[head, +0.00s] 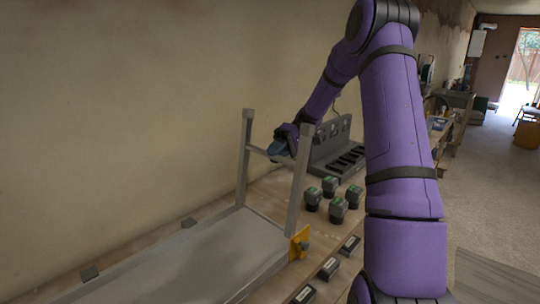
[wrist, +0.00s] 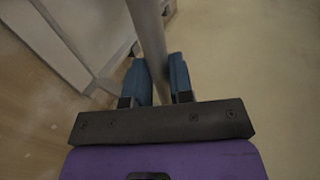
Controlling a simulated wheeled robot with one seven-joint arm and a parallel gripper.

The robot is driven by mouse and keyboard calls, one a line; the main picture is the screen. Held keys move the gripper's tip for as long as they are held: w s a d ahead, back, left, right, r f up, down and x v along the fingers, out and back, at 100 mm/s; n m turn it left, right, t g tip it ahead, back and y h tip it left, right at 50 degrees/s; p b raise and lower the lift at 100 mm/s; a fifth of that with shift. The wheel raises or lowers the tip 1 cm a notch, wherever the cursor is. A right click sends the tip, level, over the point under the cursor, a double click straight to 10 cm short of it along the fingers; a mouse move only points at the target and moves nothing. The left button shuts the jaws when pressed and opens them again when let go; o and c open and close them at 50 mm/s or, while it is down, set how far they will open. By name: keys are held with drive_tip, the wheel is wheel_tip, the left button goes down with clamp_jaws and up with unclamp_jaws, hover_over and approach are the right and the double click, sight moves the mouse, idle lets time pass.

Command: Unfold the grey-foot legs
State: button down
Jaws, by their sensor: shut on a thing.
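A grey folding platform (head: 205,262) lies on the bench. At its far end a pair of grey legs stands up from it, a left leg (head: 244,165) and a right leg (head: 296,190), with grey caps on top. A crossbar (head: 257,151) joins them below the caps. My gripper (head: 280,146) is at the crossbar between the legs. In the wrist view the blue fingers of my gripper (wrist: 157,78) are on both sides of the grey bar (wrist: 147,28), shut on it. A yellow part (head: 299,243) sits at the right leg's base.
Several grey-and-black power-tool batteries (head: 338,208) stand right of the legs. A dark grey slotted holder (head: 337,155) is behind them. Small dark blocks (head: 329,268) lie along the bench's right side. The plaster wall (head: 110,110) is close on the left.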

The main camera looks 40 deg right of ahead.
drive_tip(key=shift+s+d+f, duration=0.1)
drive_tip(key=shift+d+f, duration=0.35)
drive_tip(key=c, duration=1.2)
unclamp_jaws()
drive_tip(key=shift+o, duration=0.9)
drive_tip(key=shift+w+d, duration=0.2)
drive_tip(key=shift+d, duration=0.05)
drive_tip(key=shift+a, duration=0.1)
drive_tip(key=shift+a+r, duration=0.1)
drive_tip(key=shift+r, duration=0.05)
drive_tip(key=v, duration=1)
drive_tip(key=shift+d, duration=0.4)
drive_tip(key=shift+r, duration=0.1)
